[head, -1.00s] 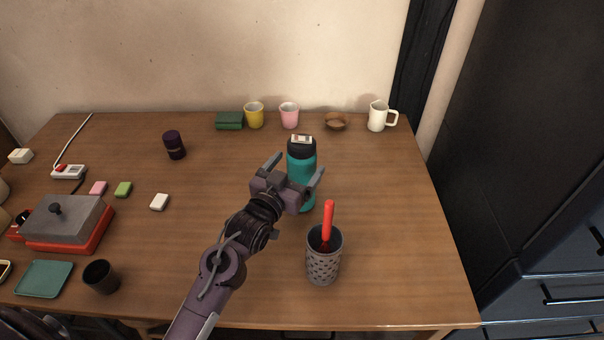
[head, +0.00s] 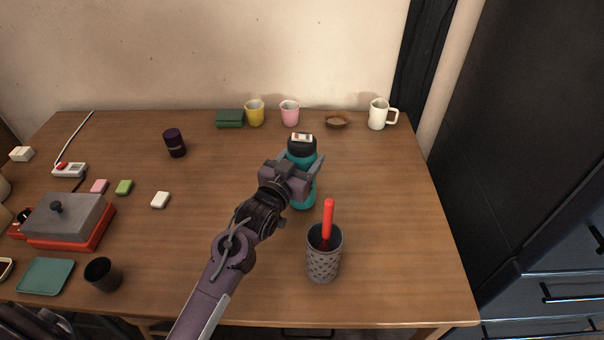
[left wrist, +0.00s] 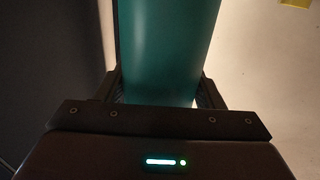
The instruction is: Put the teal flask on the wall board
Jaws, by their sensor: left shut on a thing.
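The teal flask (head: 305,194) has a black lid with a pale top and appears upright on the wooden table, right of the middle. My left gripper (head: 302,163) reaches it from the front, with one finger on each side of its upper body. It is shut on the flask. In the left wrist view the teal body (left wrist: 168,50) fills the space between the fingers (left wrist: 161,92). My gripper hides part of the flask's front. No board shows on the visible part of the wall. My right gripper is not in view.
A grey perforated cup (head: 323,262) with a red-handled tool stands close in front of the flask. Along the back are a yellow cup (head: 254,113), a pink cup (head: 289,113), a brown bowl (head: 336,120) and a white mug (head: 377,115). The table right of the flask is clear.

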